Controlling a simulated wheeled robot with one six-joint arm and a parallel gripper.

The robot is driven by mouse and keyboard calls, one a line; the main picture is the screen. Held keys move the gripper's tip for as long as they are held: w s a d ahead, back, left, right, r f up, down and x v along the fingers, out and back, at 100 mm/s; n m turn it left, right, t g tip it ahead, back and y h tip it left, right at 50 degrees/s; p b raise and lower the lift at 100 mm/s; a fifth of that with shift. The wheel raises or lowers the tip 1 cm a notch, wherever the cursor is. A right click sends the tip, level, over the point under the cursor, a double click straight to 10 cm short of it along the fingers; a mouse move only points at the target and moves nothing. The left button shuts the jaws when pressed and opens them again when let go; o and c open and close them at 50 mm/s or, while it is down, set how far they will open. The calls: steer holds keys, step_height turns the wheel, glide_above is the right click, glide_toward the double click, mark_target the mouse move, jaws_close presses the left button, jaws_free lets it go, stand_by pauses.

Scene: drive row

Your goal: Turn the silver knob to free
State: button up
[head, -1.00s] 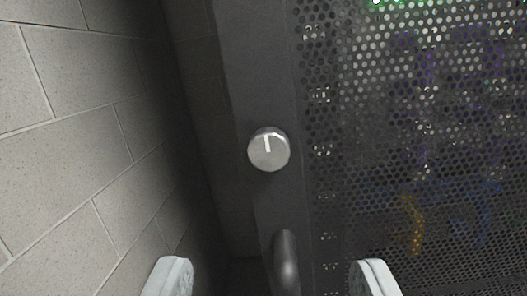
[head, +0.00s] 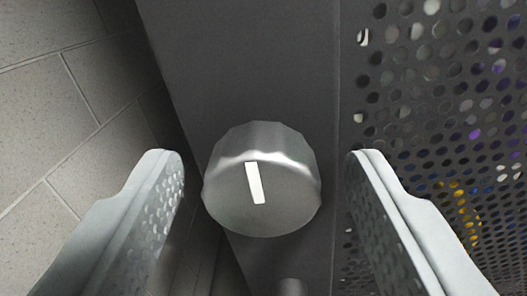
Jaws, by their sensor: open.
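The silver knob (head: 285,200) is a round, faceted metal knob on the dark door frame, in the middle of the head view. A white line on its face points nearly straight up, tilted slightly left. My gripper (head: 265,165) is open, with one finger to the left of the knob and one to the right. A gap shows between the knob and each finger, and neither appears to touch it.
The dark frame (head: 245,60) carries the knob. A perforated metal door (head: 440,90) lies to the right, with coloured cables behind it. A handle's end (head: 292,287) shows below the knob. A pale block wall (head: 40,110) is at the left.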

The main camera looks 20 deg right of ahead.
steer(key=shift+w, duration=0.1)
steer(key=c, duration=1)
steer(key=shift+m, duration=0.3)
steer(key=m, duration=0.8)
steer(key=shift+f+m, duration=0.1)
steer(key=shift+m, duration=0.2)
steer(key=m, duration=0.4)
steer(key=shift+m, duration=0.3)
steer(key=m, duration=0.4)
steer(key=shift+m, duration=0.3)
